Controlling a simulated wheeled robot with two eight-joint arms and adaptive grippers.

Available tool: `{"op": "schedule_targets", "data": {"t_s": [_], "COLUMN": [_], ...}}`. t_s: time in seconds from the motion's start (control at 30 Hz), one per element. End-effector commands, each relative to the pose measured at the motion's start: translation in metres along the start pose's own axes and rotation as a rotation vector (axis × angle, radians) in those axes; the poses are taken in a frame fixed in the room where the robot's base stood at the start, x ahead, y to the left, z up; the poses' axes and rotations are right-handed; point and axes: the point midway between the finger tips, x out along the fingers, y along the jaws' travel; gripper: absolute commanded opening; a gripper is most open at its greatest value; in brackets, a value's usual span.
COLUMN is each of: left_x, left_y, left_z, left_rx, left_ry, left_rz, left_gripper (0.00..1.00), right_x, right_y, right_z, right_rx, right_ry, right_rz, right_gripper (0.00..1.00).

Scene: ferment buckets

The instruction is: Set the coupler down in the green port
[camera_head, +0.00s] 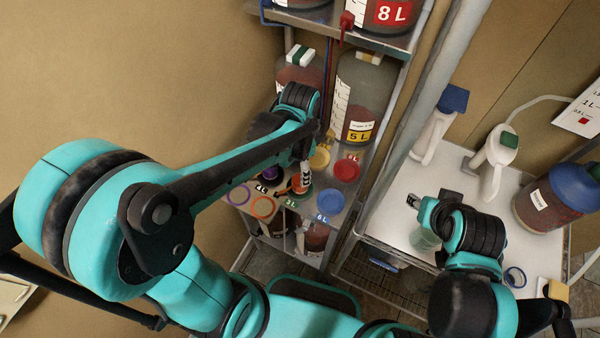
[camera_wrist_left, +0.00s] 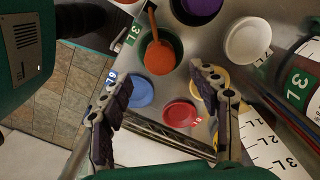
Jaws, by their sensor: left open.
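The orange coupler (camera_wrist_left: 158,57) is at the green port (camera_wrist_left: 174,45) in the left wrist view, its stem leaning toward the top of the picture. It looks seated in the port, though its lower end is hidden. In the head view the coupler (camera_head: 301,182) shows just below my left gripper (camera_head: 303,160), over the green port (camera_head: 298,197) marked 3 L. My left gripper is open, with its fingers apart and clear of the coupler in the wrist view. My right gripper (camera_head: 428,202) hangs over the white table; its jaws are unclear.
Purple, orange, blue (camera_head: 330,201), red (camera_head: 346,169) and yellow (camera_head: 320,157) ports surround the green one on the metal shelf. A 5 L bucket (camera_head: 362,98) stands behind. A clear container (camera_head: 424,236) and a blue-lidded bucket (camera_head: 553,203) are on the white table (camera_head: 404,187).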

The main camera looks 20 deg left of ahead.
Motion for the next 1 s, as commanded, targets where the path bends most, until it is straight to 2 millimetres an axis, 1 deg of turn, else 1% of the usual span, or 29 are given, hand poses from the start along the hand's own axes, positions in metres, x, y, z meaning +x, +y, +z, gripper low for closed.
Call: {"op": "schedule_targets", "data": {"t_s": [0.03,0.1,0.27,0.37,0.47,0.63,0.8,0.9,1.0], "left_x": [-0.013,-0.024,-0.039,-0.046,-0.057,-0.077,-0.088,-0.091,-0.093], "left_y": [0.000,0.000,0.000,0.002,0.005,0.013,0.019,0.021,0.021], "left_z": [0.000,0.000,0.001,0.005,0.015,0.041,0.061,0.068,0.071], "left_rx": [0.000,0.000,-0.003,-0.046,-0.163,-0.478,-0.756,-0.863,-0.924], "left_ry": [0.000,0.000,0.001,0.019,0.073,0.242,0.427,0.507,0.556], "left_rz": [0.000,0.000,-0.001,-0.021,-0.075,-0.196,-0.274,-0.295,-0.304], "left_gripper": [0.62,0.62,0.62,0.62,0.62,0.62,0.62,0.62,0.62], "right_x": [-0.004,-0.006,-0.009,-0.009,-0.009,-0.009,-0.009,-0.009,-0.009], "right_y": [0.000,0.000,0.000,0.000,0.000,0.000,0.000,0.000,0.000], "right_z": [-0.003,-0.005,-0.006,-0.007,-0.006,-0.006,-0.006,-0.006,-0.006], "right_rx": [0.000,0.000,0.000,0.000,0.000,0.000,0.000,0.000,0.000], "right_ry": [0.000,0.000,0.000,0.000,0.000,0.000,0.000,0.000,0.000], "right_rz": [0.000,0.000,0.000,0.000,0.000,0.000,0.000,0.000,0.000], "right_gripper": [0.40,0.40,0.40,0.40,0.40,0.40,0.40,0.40,0.40]}}
